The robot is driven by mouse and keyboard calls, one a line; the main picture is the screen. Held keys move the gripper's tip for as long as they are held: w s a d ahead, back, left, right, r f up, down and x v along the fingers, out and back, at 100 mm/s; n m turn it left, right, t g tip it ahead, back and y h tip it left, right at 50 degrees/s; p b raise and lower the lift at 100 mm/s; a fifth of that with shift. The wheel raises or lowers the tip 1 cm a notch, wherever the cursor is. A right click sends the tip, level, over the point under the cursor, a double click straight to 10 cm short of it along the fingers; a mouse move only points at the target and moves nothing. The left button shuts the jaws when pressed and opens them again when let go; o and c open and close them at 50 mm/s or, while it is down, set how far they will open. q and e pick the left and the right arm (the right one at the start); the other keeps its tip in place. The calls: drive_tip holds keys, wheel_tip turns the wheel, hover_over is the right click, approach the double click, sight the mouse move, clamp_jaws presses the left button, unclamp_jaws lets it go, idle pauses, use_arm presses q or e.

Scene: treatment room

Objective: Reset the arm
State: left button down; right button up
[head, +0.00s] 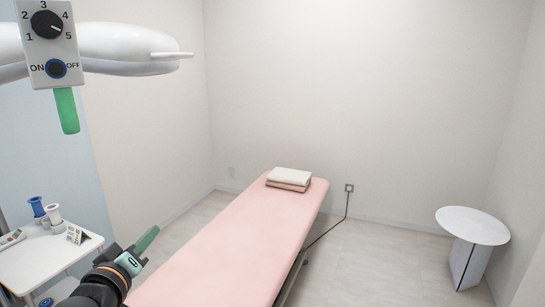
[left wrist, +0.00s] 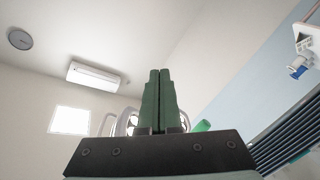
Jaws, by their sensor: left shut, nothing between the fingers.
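A white jointed arm (head: 125,42) reaches in at the top left of the head view. It carries a white control box (head: 50,68) with a black dial marked 1 to 5 and a round ON/OFF button. A green handle-like piece (head: 68,110) hangs below the box. My left gripper (head: 147,240) is low at the left, well below the box and beside the pink bed, touching nothing. In the left wrist view its green fingers (left wrist: 159,100) are together and empty. A green piece (left wrist: 202,126) shows behind them, partly hidden. My right gripper is not in view.
A pink treatment bed (head: 230,240) with folded towels (head: 289,178) fills the middle. A white trolley (head: 50,262) with spools (head: 54,216) stands at the left. A round white side table (head: 472,225) stands at the right. The floor between bed and table is clear, apart from a cord.

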use_arm(q)
drive_tip(key=s+d+f+m+g, duration=0.1)
drive_tip(key=s+f+m, duration=0.15)
drive_tip(key=f, duration=0.65)
drive_tip(key=s+d+f+m+g+h, duration=0.15)
drive_tip(key=s+f, duration=0.25)
drive_tip(key=f, duration=0.4)
drive_tip(key=s+d+f+m+g+y, duration=0.1)
drive_tip(key=s+d+f+g, duration=0.15)
drive_tip(key=f, duration=0.65)
drive_tip(key=s+d+f+m+g, duration=0.1)
drive_tip(key=s+f+m, duration=0.1)
drive_tip(key=s+f, duration=0.4)
drive_tip(key=s+d+f+m+g+h, duration=0.1)
drive_tip(key=s+f, duration=0.6)
drive_tip(key=s, duration=0.3)
drive_tip(key=shift+s+d+f+m+g, duration=0.3)
drive_tip(key=shift+s+m, duration=0.05)
drive_tip(key=shift+m, duration=0.05)
